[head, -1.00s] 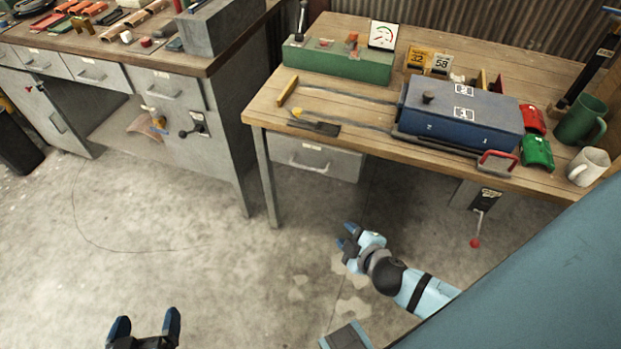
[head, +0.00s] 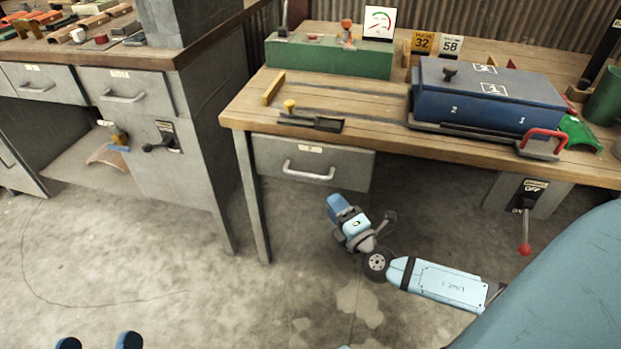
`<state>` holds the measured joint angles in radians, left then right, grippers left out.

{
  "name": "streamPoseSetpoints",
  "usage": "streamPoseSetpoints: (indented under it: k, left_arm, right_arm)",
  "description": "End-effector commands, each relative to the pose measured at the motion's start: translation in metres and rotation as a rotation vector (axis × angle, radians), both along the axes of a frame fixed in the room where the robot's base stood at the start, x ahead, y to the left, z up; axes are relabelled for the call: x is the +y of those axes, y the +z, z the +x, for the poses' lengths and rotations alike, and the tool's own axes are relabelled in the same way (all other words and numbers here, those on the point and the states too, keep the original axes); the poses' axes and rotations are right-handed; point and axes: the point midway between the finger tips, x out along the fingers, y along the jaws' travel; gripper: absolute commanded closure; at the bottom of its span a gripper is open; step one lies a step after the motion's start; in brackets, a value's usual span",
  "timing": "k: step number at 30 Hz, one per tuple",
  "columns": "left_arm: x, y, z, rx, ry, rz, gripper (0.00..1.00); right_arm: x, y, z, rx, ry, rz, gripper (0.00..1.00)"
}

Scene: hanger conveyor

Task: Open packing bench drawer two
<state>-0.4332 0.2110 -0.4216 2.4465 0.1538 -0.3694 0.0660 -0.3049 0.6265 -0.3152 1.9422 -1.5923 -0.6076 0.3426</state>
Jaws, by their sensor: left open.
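The right wooden-topped bench has one grey drawer (head: 300,168) under its left end, closed, with a pale bar handle (head: 308,172). The grey left bench has a drawer (head: 128,95) and another drawer (head: 42,83) further left, both closed; their labels are too small to read. My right gripper (head: 335,204) is below and a little right of the right bench's drawer handle, apart from it in the picture; its fingers overlap, so its opening is unclear. My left gripper (head: 98,342) shows only two fingertips at the bottom left edge, spread apart with nothing between them.
A blue box (head: 470,110) with a red handle, a green box (head: 330,58) and number cards (head: 437,44) stand on the right bench (head: 370,95). A red-knobbed lever (head: 525,230) hangs below it at right. Open concrete floor (head: 160,270) lies in front of both benches.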

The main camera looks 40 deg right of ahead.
Motion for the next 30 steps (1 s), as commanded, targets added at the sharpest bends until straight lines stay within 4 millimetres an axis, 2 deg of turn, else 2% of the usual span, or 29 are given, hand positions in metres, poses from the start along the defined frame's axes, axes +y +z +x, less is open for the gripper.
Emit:
streamPoseSetpoints:
  k: [3, 9, 15, 21, 29, 30]
  left_arm:
    - [0.000, -0.001, 0.000, 0.003, -0.001, 0.002, 0.10]
    - [0.000, -0.003, 0.000, 0.008, -0.002, 0.005, 0.10]
    - [0.000, -0.005, 0.000, 0.012, -0.004, 0.007, 0.10]
    - [0.000, -0.005, 0.001, 0.012, -0.004, 0.007, 0.10]
    - [0.000, -0.005, 0.001, 0.013, -0.004, 0.008, 0.10]
    - [0.000, -0.005, 0.001, 0.013, -0.004, 0.008, 0.10]
  right_arm:
    - [-0.002, 0.005, 0.028, -0.004, -0.001, 0.002, 0.62]
    - [-0.005, 0.010, 0.069, -0.002, -0.002, 0.001, 0.62]
    - [-0.007, 0.014, 0.098, 0.000, -0.002, 0.001, 0.62]
    - [-0.008, 0.015, 0.109, 0.001, -0.002, 0.002, 0.62]
    - [-0.008, 0.015, 0.110, 0.001, -0.001, 0.002, 0.62]
    - [-0.008, 0.015, 0.110, 0.001, -0.001, 0.002, 0.71]
